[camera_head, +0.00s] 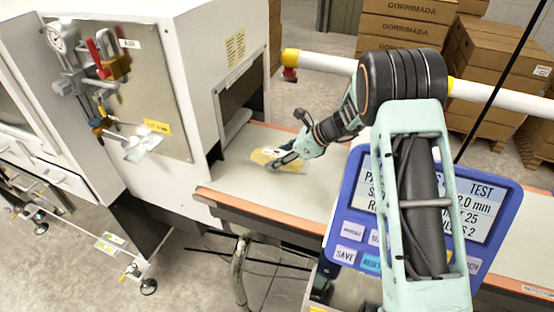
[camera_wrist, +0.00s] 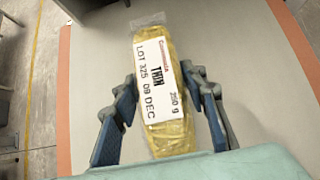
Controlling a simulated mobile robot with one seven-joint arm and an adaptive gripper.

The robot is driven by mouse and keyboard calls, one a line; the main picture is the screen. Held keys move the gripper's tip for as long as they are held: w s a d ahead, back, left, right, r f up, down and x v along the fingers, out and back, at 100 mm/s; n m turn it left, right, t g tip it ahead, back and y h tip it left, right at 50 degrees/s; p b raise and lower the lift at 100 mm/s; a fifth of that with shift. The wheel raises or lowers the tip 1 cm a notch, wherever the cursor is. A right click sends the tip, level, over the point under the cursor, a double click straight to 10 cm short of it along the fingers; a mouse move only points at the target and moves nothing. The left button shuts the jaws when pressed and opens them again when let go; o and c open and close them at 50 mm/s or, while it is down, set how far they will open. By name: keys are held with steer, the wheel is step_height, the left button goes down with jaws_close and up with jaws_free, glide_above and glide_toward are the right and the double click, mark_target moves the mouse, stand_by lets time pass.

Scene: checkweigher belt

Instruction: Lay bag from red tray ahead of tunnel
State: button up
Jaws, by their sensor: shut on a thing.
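A yellow bag (camera_head: 264,156) with a white label is at my gripper, over the belt just in front of the tunnel opening. In the wrist view the bag (camera_wrist: 167,135) lies lengthwise between the two fingers, with its label reading "THIN" and "LOT 325 09 DEC". My gripper (camera_head: 279,160) is shut on the bag; in the wrist view the fingers (camera_wrist: 168,90) flank it. I cannot tell whether the bag touches the belt (camera_head: 285,190). The tunnel (camera_head: 238,100) is the dark opening in the white machine, left of the bag. No red tray is visible.
A blue control panel (camera_head: 352,212) with a screen stands in front of the belt, partly behind my arm. A white rail (camera_head: 325,63) with a yellow end runs behind the belt. Cardboard boxes (camera_head: 400,28) are stacked at the back.

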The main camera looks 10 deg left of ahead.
steer(key=shift+f, duration=0.3)
steer(key=shift+f, duration=0.25)
steer(key=o, duration=1.5)
steer(key=shift+r, duration=0.1)
steer(key=shift+d+r, duration=0.25)
steer(key=shift+r, duration=0.15)
steer(key=v, duration=1.1)
steer(key=shift+s+r, duration=0.1)
steer(key=shift+r, duration=0.05)
